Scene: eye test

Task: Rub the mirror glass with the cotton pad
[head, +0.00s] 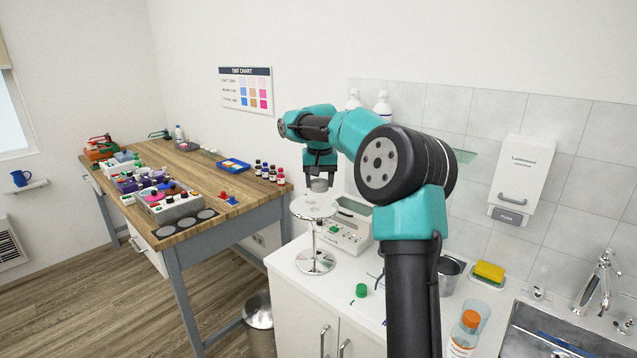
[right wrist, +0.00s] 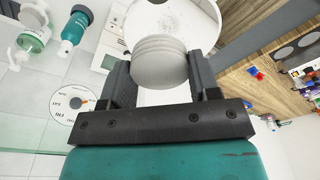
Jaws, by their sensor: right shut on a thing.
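The round mirror (head: 312,208) stands on a chrome stand on the white counter, its glass tilted to face nearly straight up. In the right wrist view the mirror glass (right wrist: 195,20) shows pale, with small dark specks on it. My right gripper (head: 319,178) is just above the mirror's far side, pointing down. It is shut on the cotton pad (right wrist: 160,62), a round, pale, ridged pad between both fingers. The pad also shows below the fingers in the head view (head: 319,186). I cannot tell whether the pad touches the glass. My left gripper is not in view.
A white device (head: 346,236) stands close behind the mirror stand. A green cap (head: 361,290), an orange-capped bottle (head: 465,330), a metal cup (head: 449,272) and a yellow sponge (head: 489,271) are on the counter. The sink (head: 545,340) is at right, a wooden workbench (head: 190,160) at left.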

